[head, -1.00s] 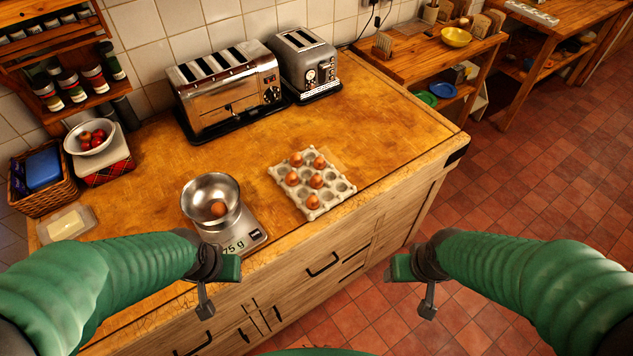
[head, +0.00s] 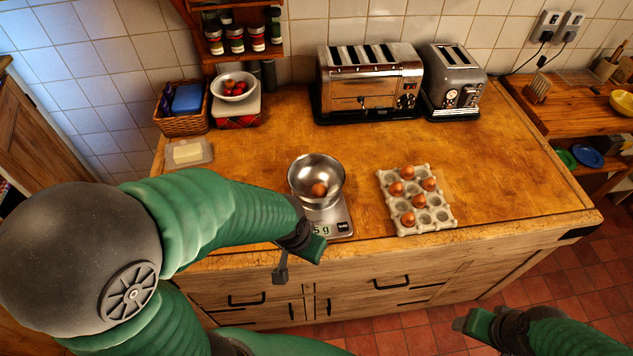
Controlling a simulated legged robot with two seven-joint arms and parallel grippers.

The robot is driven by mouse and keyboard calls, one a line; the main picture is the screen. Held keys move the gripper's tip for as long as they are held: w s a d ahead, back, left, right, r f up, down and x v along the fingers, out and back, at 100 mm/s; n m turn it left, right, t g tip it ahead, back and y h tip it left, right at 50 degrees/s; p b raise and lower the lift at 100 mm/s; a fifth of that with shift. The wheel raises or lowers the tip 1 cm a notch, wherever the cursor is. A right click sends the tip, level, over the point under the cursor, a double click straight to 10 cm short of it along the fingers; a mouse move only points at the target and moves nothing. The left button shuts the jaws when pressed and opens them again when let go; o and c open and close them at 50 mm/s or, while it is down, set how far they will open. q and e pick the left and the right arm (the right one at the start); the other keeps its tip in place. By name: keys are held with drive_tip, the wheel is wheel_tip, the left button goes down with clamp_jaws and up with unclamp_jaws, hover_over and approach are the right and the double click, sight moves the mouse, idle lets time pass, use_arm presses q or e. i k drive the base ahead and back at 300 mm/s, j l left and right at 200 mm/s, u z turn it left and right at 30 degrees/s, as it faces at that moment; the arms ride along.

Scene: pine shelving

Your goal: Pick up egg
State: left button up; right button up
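Several brown eggs (head: 418,201) sit in a grey egg carton (head: 445,226) with some empty cups, near the counter's front edge. One more brown egg (head: 319,189) lies inside a metal bowl (head: 303,172) on a digital scale (head: 341,222). My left gripper (head: 316,249) is at the counter's front edge, just in front of the scale and partly covering its display. It holds no egg. My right gripper (head: 464,324) is low at the bottom right, away from the counter and the eggs. I cannot make out the gap between the fingers of either gripper.
Two toasters (head: 370,80) stand against the tiled wall. A basket (head: 184,123), a white bowl of red items (head: 233,96) and a butter dish (head: 189,153) are at the left. The counter (head: 510,160) is clear right of the carton.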

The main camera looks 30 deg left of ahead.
sight(418, 200)
drive_tip(key=u, duration=0.5)
drive_tip(key=i+l+u, duration=0.1)
drive_tip(key=l+u, duration=0.15)
drive_tip(key=u, duration=0.25)
drive_tip(key=l+u, duration=0.3)
drive_tip(key=u, duration=0.2)
drive_tip(key=l+u, duration=0.3)
drive_tip(key=u, duration=0.2)
drive_tip(key=l+u, duration=0.25)
drive_tip(key=u, duration=0.25)
drive_tip(key=k+l+u, duration=0.1)
drive_tip(key=k+l, duration=0.15)
drive_tip(key=l, duration=0.2)
drive_tip(key=k+l+u, duration=0.1)
drive_tip(key=k+l, duration=0.15)
drive_tip(key=l, duration=0.2)
drive_tip(key=k+l+u, duration=0.1)
drive_tip(key=k+l, duration=0.15)
drive_tip(key=l, duration=0.2)
